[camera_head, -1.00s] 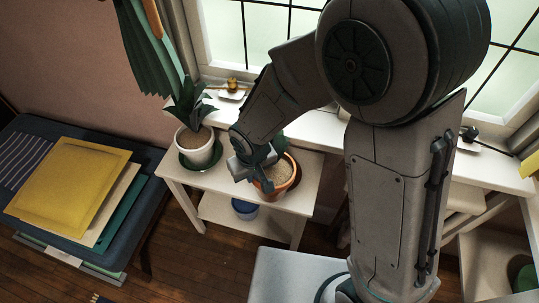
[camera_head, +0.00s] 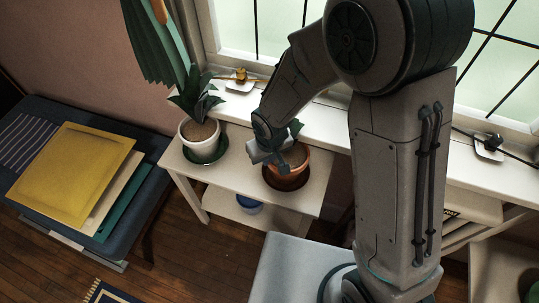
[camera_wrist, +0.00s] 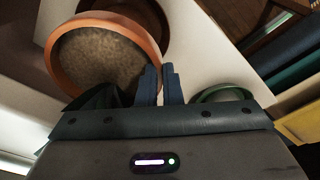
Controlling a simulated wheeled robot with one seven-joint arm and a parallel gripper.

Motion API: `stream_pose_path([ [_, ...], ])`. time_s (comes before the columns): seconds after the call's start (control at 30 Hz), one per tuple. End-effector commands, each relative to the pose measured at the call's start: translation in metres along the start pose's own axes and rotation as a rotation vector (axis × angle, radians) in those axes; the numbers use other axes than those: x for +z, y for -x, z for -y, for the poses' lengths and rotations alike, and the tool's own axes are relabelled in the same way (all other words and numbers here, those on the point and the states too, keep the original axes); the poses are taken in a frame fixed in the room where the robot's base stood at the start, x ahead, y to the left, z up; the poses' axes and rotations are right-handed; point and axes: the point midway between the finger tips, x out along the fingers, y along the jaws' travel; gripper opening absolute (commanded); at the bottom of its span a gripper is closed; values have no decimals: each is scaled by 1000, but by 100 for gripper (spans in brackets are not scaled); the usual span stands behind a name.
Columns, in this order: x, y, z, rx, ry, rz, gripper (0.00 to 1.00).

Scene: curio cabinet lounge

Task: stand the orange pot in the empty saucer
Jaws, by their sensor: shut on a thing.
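The orange pot (camera_head: 297,163), filled with pale soil and bearing green leaves, is over the right part of the small white table. In the wrist view its round rim (camera_wrist: 60,75) is at upper left. My gripper (camera_wrist: 160,72) is shut on the pot's wall at the rim. A dark brown saucer (camera_head: 286,184) lies on the table beneath the pot; in the wrist view it (camera_wrist: 165,22) shows partly past the rim. The pot overlaps the saucer; I cannot tell whether its base touches it. The gripper (camera_head: 283,165) covers part of the pot in the head view.
A white pot (camera_head: 194,131) with a spiky plant stands in a green saucer (camera_head: 208,157) on the table's left. A blue bowl (camera_head: 247,204) is on the lower shelf. The windowsill (camera_head: 235,105) runs behind. A bench with folders (camera_head: 75,165) is at left.

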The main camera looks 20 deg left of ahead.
Motion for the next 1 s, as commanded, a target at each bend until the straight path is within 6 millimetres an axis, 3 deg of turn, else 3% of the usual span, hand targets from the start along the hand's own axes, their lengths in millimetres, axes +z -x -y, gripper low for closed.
stream_pose_path([
  [0.17,-1,-2,0,0,-2,-3,0],
  [0.27,0,-2,0,0,-2,0,25],
  [0.3,0,-2,0,0,-2,0,28],
  [0.7,-1,5,-1,0,-3,-2,28],
  [1.0,-1,58,-1,1,-3,-5,28],
])
